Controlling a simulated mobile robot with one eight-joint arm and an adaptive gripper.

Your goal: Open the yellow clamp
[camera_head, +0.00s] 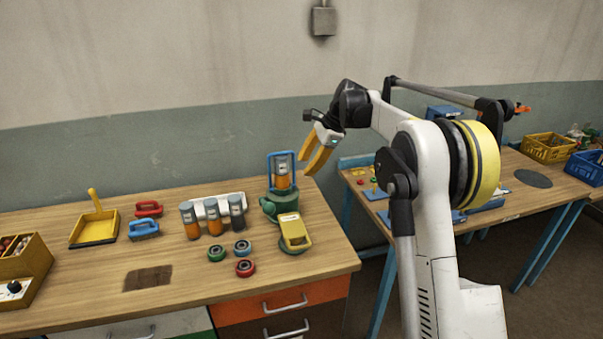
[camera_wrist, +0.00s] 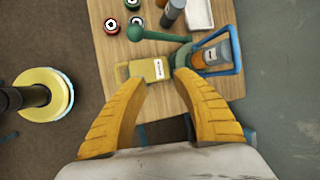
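The yellow clamp (camera_head: 295,232) is a yellow frame with a white label, low on the wooden bench near its right end. It also shows in the wrist view (camera_wrist: 148,69), ahead of the fingertips. I cannot tell from its shape whether it is open or shut. My gripper (camera_head: 309,165) has yellow fingers and is raised above and behind the clamp, apart from it. In the wrist view my gripper (camera_wrist: 160,83) is open, with nothing between its fingers.
A green vise-like stand (camera_head: 280,205) with a blue frame (camera_head: 283,158) around an orange-and-grey bottle stands just behind the clamp. Several rings, bottles, a white tray, brushes and a yellow dustpan (camera_head: 94,228) lie to the left. The bench's front edge (camera_head: 300,276) is close.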

